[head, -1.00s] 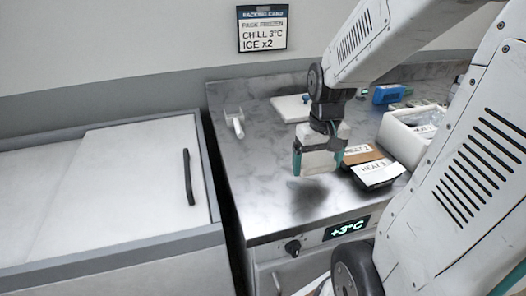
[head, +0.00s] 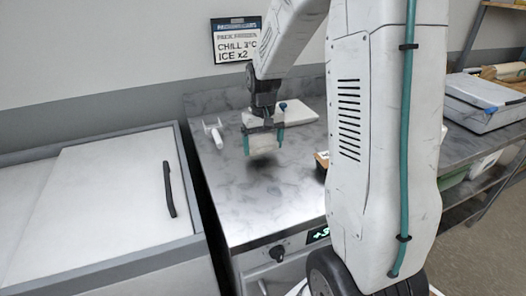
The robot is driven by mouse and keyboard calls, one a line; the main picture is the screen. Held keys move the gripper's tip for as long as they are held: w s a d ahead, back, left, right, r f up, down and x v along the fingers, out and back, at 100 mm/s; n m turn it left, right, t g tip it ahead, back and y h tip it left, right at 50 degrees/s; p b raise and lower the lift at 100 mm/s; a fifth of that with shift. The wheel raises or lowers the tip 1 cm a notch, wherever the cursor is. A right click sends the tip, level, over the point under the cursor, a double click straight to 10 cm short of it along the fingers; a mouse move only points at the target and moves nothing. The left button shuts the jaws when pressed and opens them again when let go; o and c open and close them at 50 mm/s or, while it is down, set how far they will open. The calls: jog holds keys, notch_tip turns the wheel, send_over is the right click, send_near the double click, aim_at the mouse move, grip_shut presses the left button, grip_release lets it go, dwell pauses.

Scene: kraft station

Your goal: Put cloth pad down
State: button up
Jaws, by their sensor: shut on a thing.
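My gripper (head: 264,143) is shut on a pale, off-white cloth pad (head: 264,144), with one teal finger on each side of it. The pad is held above the grey marbled counter (head: 240,205), near its middle-left. A dark soft shadow lies on the counter just below it, so a small gap shows. The pad's back is hidden by the gripper.
A white T-shaped tool (head: 215,135) lies left of my gripper. A white board (head: 293,111) with a blue-knobbed item lies behind it. My arm hides most of the brown box (head: 321,160) to the right. A lidded chest (head: 100,200) stands left. The counter front is clear.

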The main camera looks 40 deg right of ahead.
notch_tip(320, 180, down, 3)
jog(key=shift+r, duration=0.1)
jog(key=shift+s+f, duration=0.1)
jog(key=shift+f, duration=0.2)
